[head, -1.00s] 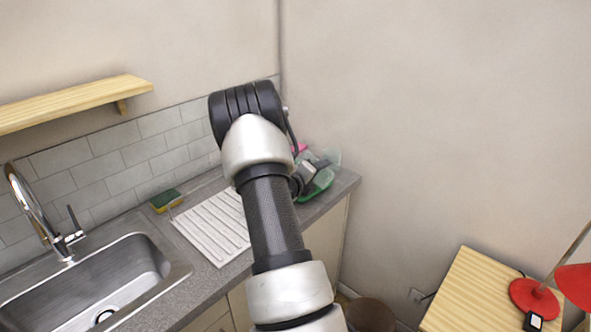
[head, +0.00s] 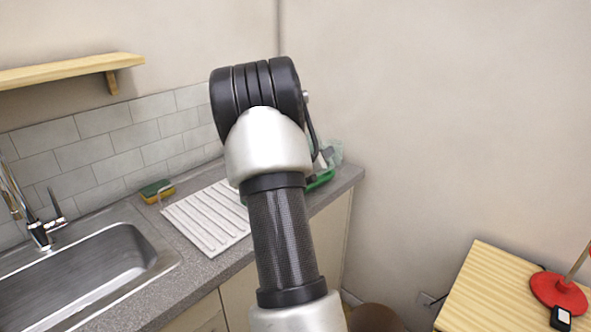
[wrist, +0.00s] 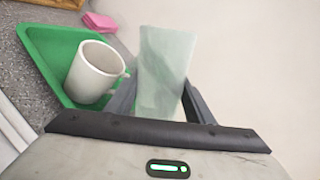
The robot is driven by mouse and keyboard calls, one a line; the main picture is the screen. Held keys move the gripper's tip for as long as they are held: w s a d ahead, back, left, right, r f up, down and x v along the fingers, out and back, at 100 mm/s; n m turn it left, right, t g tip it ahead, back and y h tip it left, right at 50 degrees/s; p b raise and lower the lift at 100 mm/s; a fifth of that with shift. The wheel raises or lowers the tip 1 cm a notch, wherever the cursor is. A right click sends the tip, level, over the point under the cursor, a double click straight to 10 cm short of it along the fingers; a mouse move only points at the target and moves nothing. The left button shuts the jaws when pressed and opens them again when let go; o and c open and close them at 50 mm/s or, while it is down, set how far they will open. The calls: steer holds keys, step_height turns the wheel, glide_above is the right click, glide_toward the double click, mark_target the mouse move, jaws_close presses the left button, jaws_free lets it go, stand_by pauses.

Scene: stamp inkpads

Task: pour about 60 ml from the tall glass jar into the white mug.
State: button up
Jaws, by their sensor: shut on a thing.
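The tall glass jar (wrist: 165,75) is pale, greenish and see-through in the wrist view. My gripper (wrist: 158,100) is shut on it, one finger on each side. The jar's pale shape also shows in the head view (head: 334,151), small and partly covered. The white mug (wrist: 94,72) stands on a green tray (wrist: 50,45), left of the jar and apart from it. The mug's handle points toward the jar. In the head view my arm hides the mug and most of my gripper. I cannot make out the liquid level in the jar.
A pink block (wrist: 100,22) lies behind the tray, near a wooden edge (wrist: 62,3). On the counter are a white ribbed drainboard (head: 207,217), a sponge (head: 157,190) and a sink (head: 85,275). Walls close off the back and right. A red lamp (head: 558,292) stands on a wooden table.

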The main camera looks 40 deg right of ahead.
mark_target(324, 172)
steer(key=shift+s+f+m+b, duration=0.25)
steer(key=shift+f+b, duration=0.35)
steer(key=shift+b, duration=0.35)
steer(key=shift+m+b, duration=0.25)
steer(key=shift+b, duration=0.2)
steer(key=shift+f, duration=0.1)
stand_by(0.8)
steer(key=shift+s+d+f+t+b, duration=0.1)
steer(key=shift+s+f+t+b, duration=0.25)
steer(key=shift+b, duration=0.75)
steer(key=f+m+b, duration=0.1)
steer(key=b, duration=0.2)
steer(key=shift+s+f+h+b, duration=0.1)
steer(key=shift+f+h+b, duration=0.05)
steer(key=shift+h+b, duration=0.15)
steer(key=shift+s+f+m+p, duration=0.1)
steer(key=shift+s+m+p, duration=0.2)
steer(key=shift+m, duration=0.1)
steer(key=shift+s+d+f+m+t+h, duration=0.1)
steer(key=shift+s+m+t+h, duration=0.2)
steer(key=shift+m, duration=0.5)
steer(key=shift+s+r+m+t, duration=0.25)
steer(key=shift+r+m, duration=0.3)
steer(key=shift+m, duration=0.55)
